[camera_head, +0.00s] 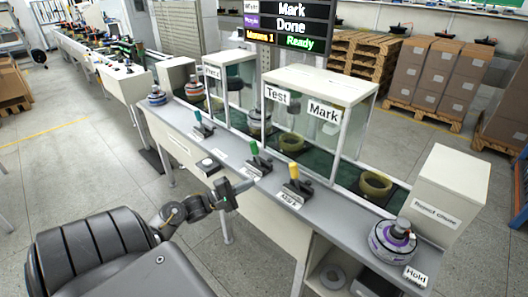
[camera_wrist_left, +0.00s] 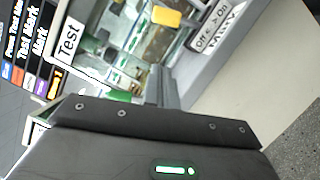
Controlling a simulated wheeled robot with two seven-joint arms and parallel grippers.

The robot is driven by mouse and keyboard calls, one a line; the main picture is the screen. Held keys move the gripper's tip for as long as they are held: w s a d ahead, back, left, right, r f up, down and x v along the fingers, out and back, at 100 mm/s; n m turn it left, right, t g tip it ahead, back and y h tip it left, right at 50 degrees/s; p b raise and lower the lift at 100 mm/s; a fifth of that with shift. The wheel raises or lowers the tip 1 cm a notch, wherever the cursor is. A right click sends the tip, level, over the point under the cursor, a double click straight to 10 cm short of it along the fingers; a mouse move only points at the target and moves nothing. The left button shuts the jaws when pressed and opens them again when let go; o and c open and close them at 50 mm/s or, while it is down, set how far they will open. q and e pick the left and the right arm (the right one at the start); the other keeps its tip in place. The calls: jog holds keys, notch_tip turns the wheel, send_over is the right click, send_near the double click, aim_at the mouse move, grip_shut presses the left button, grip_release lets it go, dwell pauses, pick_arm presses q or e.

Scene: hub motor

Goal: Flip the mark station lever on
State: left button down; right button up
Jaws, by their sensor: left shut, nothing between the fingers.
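The mark station lever (camera_head: 294,172) has a yellow handle and stands on the grey bench ledge, in front of the glass booth labelled Mark. Its handle also shows at the top of the left wrist view (camera_wrist_left: 167,18), beside an Off/On Mark label (camera_wrist_left: 213,37). My left gripper (camera_head: 246,186) is shut and empty at the bench's front edge, to the left of the yellow lever and apart from it. In the left wrist view its dark body fills the bottom, and the lever is beyond the fingers. My right gripper is not in view.
A green lever (camera_head: 254,148) and a teal lever (camera_head: 198,117) stand farther left along the ledge. A purple-and-white hub motor (camera_head: 392,240) sits at the bench's right end by a cream box (camera_head: 445,190). An overhead screen (camera_head: 290,27) reads Mark, Done and Ready.

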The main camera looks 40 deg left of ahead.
aim_at(296, 178)
pick_arm(q)
jog(key=p+x, duration=0.1)
jog(key=x, duration=0.7)
jog(key=shift+w+r, duration=0.15)
jog(key=w+d, duration=0.1)
jog(key=w+d+r+p, duration=0.1)
jog(key=shift+d, duration=0.25)
jog(key=shift+w+d, duration=0.35)
jog(key=shift+d, duration=0.2)
jog(key=shift+d+r, duration=0.1)
